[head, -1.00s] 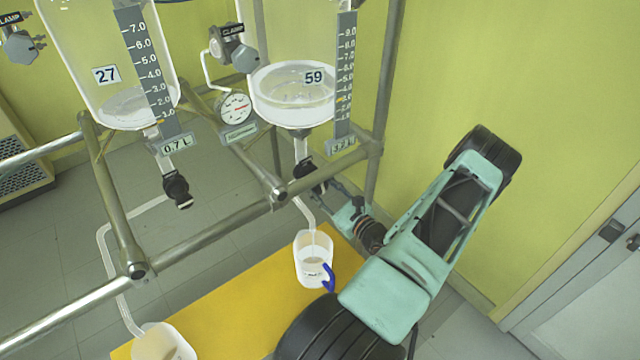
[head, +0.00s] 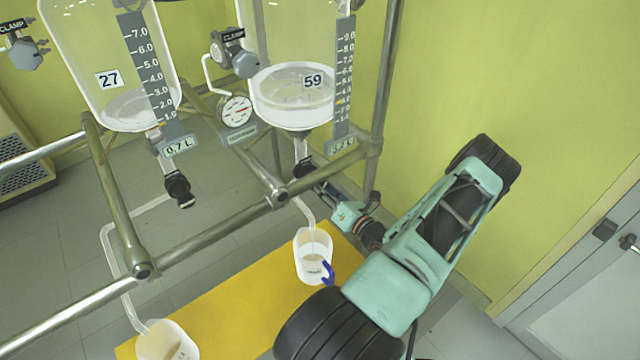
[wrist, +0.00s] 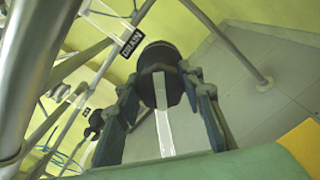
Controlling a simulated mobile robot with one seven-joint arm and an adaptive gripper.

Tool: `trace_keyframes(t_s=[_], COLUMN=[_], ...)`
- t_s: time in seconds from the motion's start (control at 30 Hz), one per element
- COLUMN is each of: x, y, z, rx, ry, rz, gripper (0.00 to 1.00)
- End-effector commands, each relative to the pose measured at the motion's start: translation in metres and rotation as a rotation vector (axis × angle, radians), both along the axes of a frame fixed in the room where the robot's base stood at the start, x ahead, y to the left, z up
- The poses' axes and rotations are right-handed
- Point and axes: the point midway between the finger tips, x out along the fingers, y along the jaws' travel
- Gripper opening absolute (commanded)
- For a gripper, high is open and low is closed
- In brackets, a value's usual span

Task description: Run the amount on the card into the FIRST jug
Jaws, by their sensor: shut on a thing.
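Glass reactor 59 (head: 290,112) holds pale liquid low in its vessel. Its display (head: 341,146) is too blurred to read surely. A dark drain valve (head: 303,168) sits beneath it, and a clear tube runs down to a white jug with a blue handle (head: 313,262). The jug's label is unreadable. My gripper (head: 322,186) is at that valve. In the wrist view my gripper (wrist: 160,88) is shut on the round black valve handle (wrist: 158,55), beside a DRAIN label (wrist: 131,44). A second white jug (head: 165,342) stands under the tube from reactor 27 (head: 125,100). No card is visible.
Both jugs stand on a yellow surface (head: 235,300). Metal frame bars (head: 215,236) cross in front of the reactors. Reactor 27's dark valve (head: 178,190) hangs at left. A dial gauge (head: 237,111) and a clamp (head: 233,52) sit between the vessels.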

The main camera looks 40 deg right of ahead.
Motion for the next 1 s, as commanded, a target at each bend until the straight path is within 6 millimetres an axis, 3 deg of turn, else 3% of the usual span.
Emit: trace_keyframes(t_s=[0.6, 1.0], x=[-0.0010, -0.0008], y=[-0.0005, -0.0006], z=[-0.0016, -0.0020], rx=[0.542, 0.714], ry=[-0.058, -0.078], rz=[-0.001, -0.001], gripper=[0.10, 0.10])
